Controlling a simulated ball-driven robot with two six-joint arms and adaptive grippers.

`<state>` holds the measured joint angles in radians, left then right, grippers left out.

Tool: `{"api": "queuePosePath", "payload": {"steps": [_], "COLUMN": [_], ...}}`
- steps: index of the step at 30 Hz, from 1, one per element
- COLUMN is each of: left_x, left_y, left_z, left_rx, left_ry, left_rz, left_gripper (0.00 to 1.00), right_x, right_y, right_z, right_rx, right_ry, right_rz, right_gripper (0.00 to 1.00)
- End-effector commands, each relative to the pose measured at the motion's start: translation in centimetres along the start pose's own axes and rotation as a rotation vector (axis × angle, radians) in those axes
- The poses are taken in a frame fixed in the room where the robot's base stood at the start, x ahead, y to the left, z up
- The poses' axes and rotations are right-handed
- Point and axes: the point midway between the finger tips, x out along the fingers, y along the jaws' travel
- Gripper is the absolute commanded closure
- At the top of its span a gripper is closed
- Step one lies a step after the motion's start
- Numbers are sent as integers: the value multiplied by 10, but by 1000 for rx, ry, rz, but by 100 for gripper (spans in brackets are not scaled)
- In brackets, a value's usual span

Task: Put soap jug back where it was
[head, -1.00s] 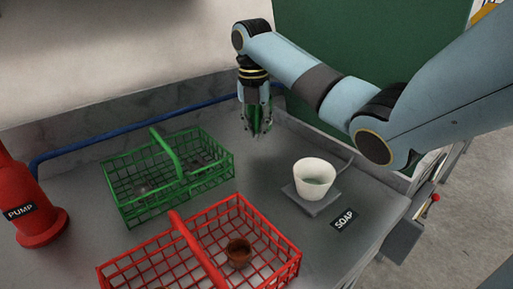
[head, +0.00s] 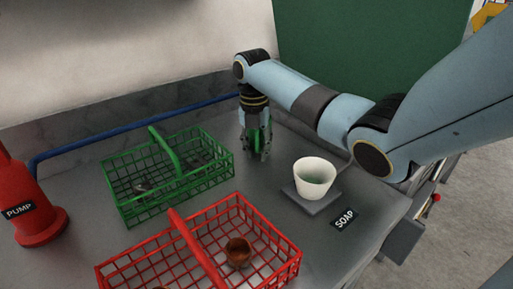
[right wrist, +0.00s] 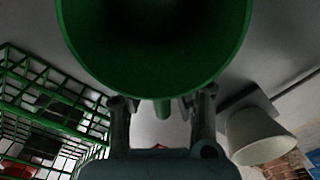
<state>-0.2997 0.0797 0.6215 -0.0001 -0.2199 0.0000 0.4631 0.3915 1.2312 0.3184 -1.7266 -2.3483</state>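A green jug (head: 258,143) is at my right gripper, on the worktop's far side, right of the green basket; I take it as the soap jug, though no label shows on it. In the right wrist view the jug's round open mouth (right wrist: 155,70) fills the top middle, with a narrow green part below its rim between the fingers. My right gripper (head: 257,150) points down with its fingers around the jug and appears closed on it; the fingertips are partly hidden. Whether the jug's bottom touches the worktop is unclear. My left gripper is out of view.
A green wire basket (head: 125,205) and a red wire basket (head: 285,268) holding a brown pot (head: 238,252) stand left. A red pump (head: 35,215) is far left.

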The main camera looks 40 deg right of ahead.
Motion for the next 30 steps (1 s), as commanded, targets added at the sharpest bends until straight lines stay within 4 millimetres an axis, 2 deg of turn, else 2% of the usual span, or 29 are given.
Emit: {"api": "queuePosePath", "payload": {"steps": [11, 14, 24, 30], "left_x": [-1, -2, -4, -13], "left_y": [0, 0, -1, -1], "left_z": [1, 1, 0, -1], "left_rx": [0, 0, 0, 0], "left_ry": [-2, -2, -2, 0], "left_rz": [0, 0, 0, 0], "left_gripper": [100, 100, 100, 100], "right_x": [-5, -18, -92, -120], "right_y": [0, 0, 0, 0], "right_z": [0, 1, 2, 1], "right_rx": [0, -1, 0, 1], "right_ry": [-1, -3, -4, -2], "right_rz": [1, 2, 3, 2], "right_gripper": [68, 68, 68, 68]}}
